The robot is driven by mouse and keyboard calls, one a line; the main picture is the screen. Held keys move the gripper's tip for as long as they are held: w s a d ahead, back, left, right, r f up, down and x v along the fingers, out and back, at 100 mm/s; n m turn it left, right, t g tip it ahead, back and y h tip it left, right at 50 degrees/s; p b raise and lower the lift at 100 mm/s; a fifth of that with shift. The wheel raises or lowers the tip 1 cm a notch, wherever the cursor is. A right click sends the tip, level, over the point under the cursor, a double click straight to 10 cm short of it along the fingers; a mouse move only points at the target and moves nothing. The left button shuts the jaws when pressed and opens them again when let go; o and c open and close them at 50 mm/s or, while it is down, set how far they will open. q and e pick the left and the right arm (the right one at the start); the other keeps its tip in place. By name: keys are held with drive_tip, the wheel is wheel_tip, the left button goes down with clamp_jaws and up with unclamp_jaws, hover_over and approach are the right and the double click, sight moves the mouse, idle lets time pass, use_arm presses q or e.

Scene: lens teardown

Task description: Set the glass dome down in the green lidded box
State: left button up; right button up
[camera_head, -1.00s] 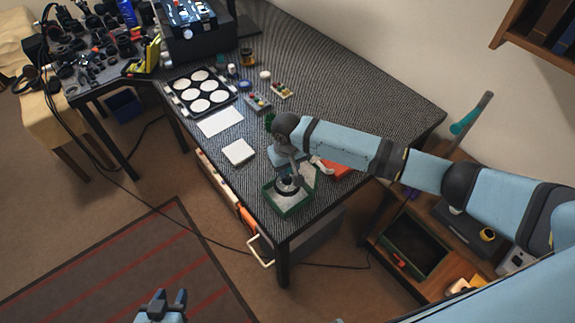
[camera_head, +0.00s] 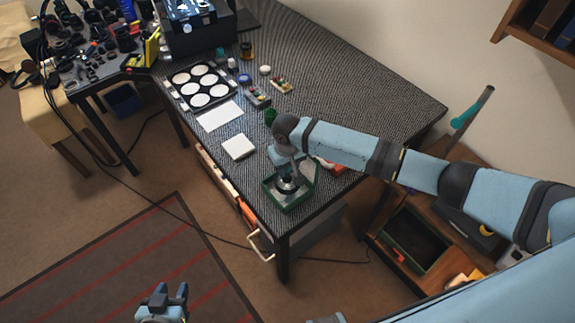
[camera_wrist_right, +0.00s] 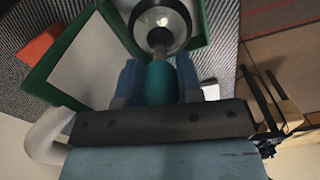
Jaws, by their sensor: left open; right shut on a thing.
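The green lidded box (camera_head: 270,203) stands open near the table's front corner. In the right wrist view its green rim (camera_wrist_right: 207,12) and the lid (camera_wrist_right: 75,58), folded out to the side, are visible. The glass dome (camera_wrist_right: 160,20), round and clear with a dark rim, is within the box's outline; I cannot tell if it touches the floor. My right gripper (camera_wrist_right: 159,80) is shut on a teal handle (camera_wrist_right: 160,86), whose thin stem reaches the dome. In the head view the right gripper (camera_head: 290,174) is partly hidden above the box. My left gripper (camera_head: 170,294) is open and empty, away from the table.
A white square block (camera_head: 238,147), a white sheet (camera_head: 220,116) and a black tray of white discs (camera_head: 201,86) lie behind the box. A red-orange object (camera_wrist_right: 42,42) lies close beside the lid. A small green item (camera_head: 270,116) stands behind my right wrist.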

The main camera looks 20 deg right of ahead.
sight(288, 179)
drive_tip(key=shift+f, duration=0.25)
drive_tip(key=shift+f+b, duration=0.5)
drive_tip(key=shift+f, duration=0.65)
drive_tip(key=shift+f, duration=0.6)
idle(0.8)
drive_tip(key=shift+s+f+p, duration=0.1)
drive_tip(key=shift+p, duration=0.25)
idle(1.9)
